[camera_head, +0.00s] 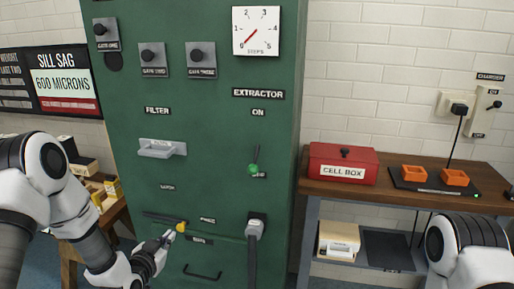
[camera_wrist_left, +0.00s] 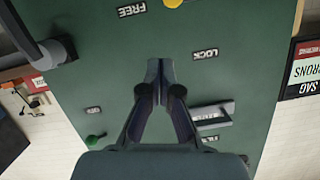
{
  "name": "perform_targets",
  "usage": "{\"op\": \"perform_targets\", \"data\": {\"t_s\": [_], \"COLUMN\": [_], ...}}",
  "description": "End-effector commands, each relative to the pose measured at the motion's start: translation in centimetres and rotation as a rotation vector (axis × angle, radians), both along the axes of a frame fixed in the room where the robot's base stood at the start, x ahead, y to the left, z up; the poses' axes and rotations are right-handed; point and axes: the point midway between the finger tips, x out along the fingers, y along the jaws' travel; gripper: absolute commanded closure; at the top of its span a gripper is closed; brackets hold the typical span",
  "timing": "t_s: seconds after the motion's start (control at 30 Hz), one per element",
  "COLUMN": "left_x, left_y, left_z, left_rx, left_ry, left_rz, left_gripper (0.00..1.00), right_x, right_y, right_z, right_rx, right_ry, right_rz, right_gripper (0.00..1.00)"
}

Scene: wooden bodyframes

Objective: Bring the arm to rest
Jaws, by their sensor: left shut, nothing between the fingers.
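My left arm (camera_head: 85,245) comes in from the left in the head view. Its gripper (camera_head: 168,237) is low in front of the green cabinet (camera_head: 215,205), just below and left of a yellow knob (camera_head: 181,227). In the left wrist view the gripper (camera_wrist_left: 160,65) has its fingers together with nothing between them. The yellow knob (camera_wrist_left: 172,3) shows at the top edge, apart from the fingertips. Part of my right arm (camera_head: 465,245) shows at the lower right of the head view; its gripper is out of view.
A wooden bench (camera_head: 400,198) at right holds a red cell box (camera_head: 343,164) and orange holders (camera_head: 413,173). Small boxes (camera_head: 85,165) stand at left.

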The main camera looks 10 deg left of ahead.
Motion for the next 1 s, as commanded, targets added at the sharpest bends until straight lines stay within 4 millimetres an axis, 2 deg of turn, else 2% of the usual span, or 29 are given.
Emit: {"op": "perform_targets", "data": {"t_s": [0.07, 0.17, 0.2, 0.27, 0.3, 0.37, 0.4, 0.5, 0.6, 0.7, 1.0], "left_x": [-1.2, -5.1, -7.4, -11.4, -14.4, -19.1, -22.4, -29.6, -34.1, -35.7, -35.6], "left_y": [-1.5, -4.3, -5.4, -6.7, -7.5, -8.2, -8.6, -8.7, -8.1, -7.9, -7.9], "left_z": [-3.2, -8.8, -11.4, -15.1, -17.2, -19.8, -21.1, -22.7, -22.4, -22.4, -22.4], "left_rx": [0.017, 0.035, 0.035, 0.024, 0.011, -0.010, -0.025, -0.065, -0.119, -0.166, -0.173], "left_ry": [0.064, 0.219, 0.309, 0.458, 0.565, 0.730, 0.839, 1.082, 1.248, 1.316, 1.311], "left_rz": [-0.033, -0.086, -0.100, -0.110, -0.108, -0.088, -0.066, 0.029, 0.161, 0.251, 0.259], "left_gripper": [1.00, 1.00, 1.00, 1.00, 1.00, 1.00, 1.00, 1.00, 1.00, 1.00, 1.00], "right_x": [0.0, 0.0, 0.0, 0.0, 0.0, 0.0, 0.0, 0.0, 0.0, 0.0, 0.0], "right_y": [0.0, 0.0, 0.0, 0.0, 0.0, 0.0, 0.0, 0.0, 0.0, 0.0, 0.0], "right_z": [0.0, 0.0, 0.0, 0.0, 0.0, 0.0, 0.0, 0.0, 0.0, 0.0, 0.0], "right_rx": [0.000, 0.000, 0.000, 0.000, 0.000, 0.000, 0.000, 0.000, 0.000, 0.000, 0.000], "right_ry": [0.000, 0.000, 0.000, 0.000, 0.000, 0.000, 0.000, 0.000, 0.000, 0.000, 0.000], "right_rz": [0.000, 0.000, 0.000, 0.000, 0.000, 0.000, 0.000, 0.000, 0.000, 0.000, 0.000], "right_gripper": [0.60, 0.60, 0.60, 0.60, 0.60, 0.60, 0.60, 0.60, 0.60, 0.60, 0.60]}}
